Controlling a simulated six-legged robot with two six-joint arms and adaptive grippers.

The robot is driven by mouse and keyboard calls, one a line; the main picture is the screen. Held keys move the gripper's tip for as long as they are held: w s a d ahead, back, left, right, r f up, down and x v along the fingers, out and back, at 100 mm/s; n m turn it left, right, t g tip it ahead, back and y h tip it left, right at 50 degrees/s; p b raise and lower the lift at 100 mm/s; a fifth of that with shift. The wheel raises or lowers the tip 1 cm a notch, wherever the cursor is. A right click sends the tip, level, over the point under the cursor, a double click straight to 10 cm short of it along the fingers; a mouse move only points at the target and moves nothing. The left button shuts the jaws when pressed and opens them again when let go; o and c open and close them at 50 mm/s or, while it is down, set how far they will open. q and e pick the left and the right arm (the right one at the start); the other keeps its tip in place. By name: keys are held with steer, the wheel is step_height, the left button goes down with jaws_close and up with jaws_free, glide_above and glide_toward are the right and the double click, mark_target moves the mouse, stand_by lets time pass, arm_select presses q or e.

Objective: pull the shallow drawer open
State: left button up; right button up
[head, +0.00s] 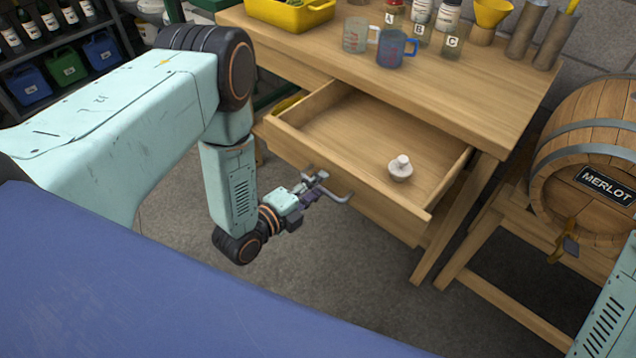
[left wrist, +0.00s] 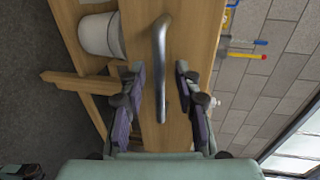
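The shallow wooden drawer (head: 375,120) stands well out from the workbench, its inside exposed. A small white knobbed object (head: 400,168) lies in it near the front right. The grey bar handle (head: 338,197) is on the drawer's front; it also shows in the left wrist view (left wrist: 160,45). My left gripper (head: 316,184) is at the handle, in front of the drawer. In the left wrist view its fingers (left wrist: 160,95) are apart, with one end of the handle between them and a gap on both sides. My right gripper is out of view.
The workbench top (head: 440,85) holds a yellow tray (head: 290,14), a blue mug (head: 396,48), a clear mug (head: 356,36) and several bottles. A Merlot barrel (head: 590,150) on a wooden stand is at right. A white bucket (left wrist: 100,35) shows in the wrist view.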

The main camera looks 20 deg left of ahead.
arm_select(q)
steer(key=v, duration=1.1)
steer(key=shift+s, duration=0.15)
